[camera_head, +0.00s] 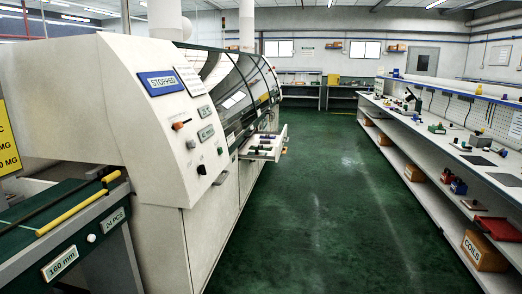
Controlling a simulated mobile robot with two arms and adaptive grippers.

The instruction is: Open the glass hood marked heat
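A long white wave solder machine (120,95) stands on the left. Curved dark glass hoods (240,85) run along its upper side, beyond the control panel, and look closed. I cannot read a heat mark on any of them at this distance. The near end panel carries a blue sign (160,82) reading STOPPED, small plates too small to read, an orange-red knob (178,125) and a black knob (201,169). Neither of my grippers is in view.
A conveyor (60,215) with a yellow bar and a 160 mm plate juts out at the lower left. A shelf (264,147) with small items sticks out from the machine's side. The green aisle (325,200) is clear. A long white workbench (450,140) lines the right.

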